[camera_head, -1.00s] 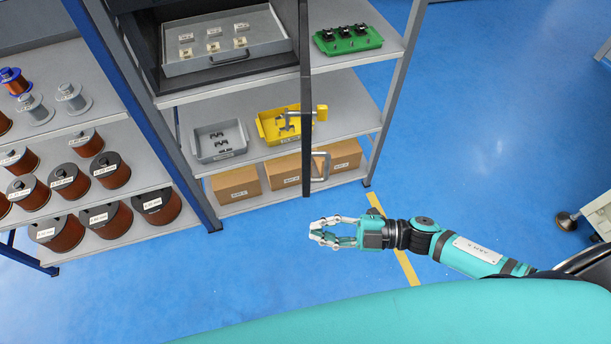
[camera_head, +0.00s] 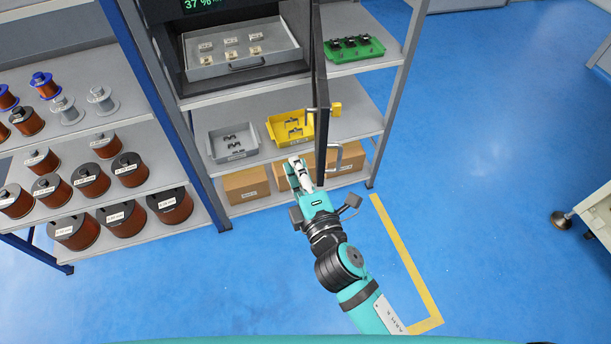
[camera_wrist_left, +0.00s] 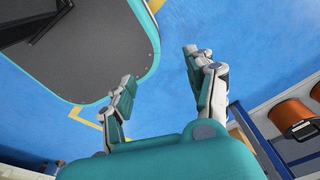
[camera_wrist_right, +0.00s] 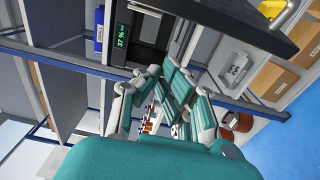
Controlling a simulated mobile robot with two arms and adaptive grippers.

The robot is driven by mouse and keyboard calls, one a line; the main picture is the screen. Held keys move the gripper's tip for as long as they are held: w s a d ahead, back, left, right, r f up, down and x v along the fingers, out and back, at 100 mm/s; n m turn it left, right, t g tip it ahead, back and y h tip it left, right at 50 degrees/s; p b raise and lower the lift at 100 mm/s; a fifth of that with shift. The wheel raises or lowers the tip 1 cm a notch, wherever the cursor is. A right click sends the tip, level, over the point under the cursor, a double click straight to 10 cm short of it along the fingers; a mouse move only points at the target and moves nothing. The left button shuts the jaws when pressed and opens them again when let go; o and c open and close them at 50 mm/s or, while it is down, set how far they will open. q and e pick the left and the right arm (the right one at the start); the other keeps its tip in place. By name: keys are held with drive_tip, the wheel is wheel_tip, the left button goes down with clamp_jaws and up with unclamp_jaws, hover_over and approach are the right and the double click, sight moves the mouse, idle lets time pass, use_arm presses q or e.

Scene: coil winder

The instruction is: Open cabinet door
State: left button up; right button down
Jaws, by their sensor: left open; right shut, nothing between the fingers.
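The cabinet door (camera_head: 320,100) is a dark panel seen nearly edge-on, standing out from the dark cabinet (camera_head: 170,50), whose inside shows. Its metal handle (camera_head: 337,160) is on the right face, low down. My right gripper (camera_head: 298,163) is shut and empty, just left of the door's lower end, on the side away from the handle; contact cannot be told. In the right wrist view its fingers (camera_wrist_right: 170,75) are together, with the door (camera_wrist_right: 235,18) at upper right. My left gripper (camera_wrist_left: 160,65) is open and empty over the floor, outside the head view.
A grey drawer (camera_head: 240,65) with small parts sits in the cabinet. The shelf below holds a grey bin (camera_head: 232,145) and a yellow bin (camera_head: 275,128), with cardboard boxes (camera_head: 245,185) lower down. A green tray (camera_head: 355,48) is at right. Wire spools fill the left rack.

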use_arm(q)
drive_tip(key=r, duration=0.1)
drive_tip(key=r+p, duration=0.1)
drive_tip(key=a+r+p, duration=0.1)
drive_tip(key=shift+s, duration=0.35)
use_arm(e)
drive_tip(key=w+d, duration=0.1)
drive_tip(key=w, duration=0.1)
drive_tip(key=w+d, duration=0.1)
drive_tip(key=w, duration=0.1)
drive_tip(key=shift+d, duration=0.15)
use_arm(q)
drive_tip(key=shift+f, duration=0.1)
use_arm(e)
drive_tip(key=shift+d, duration=0.1)
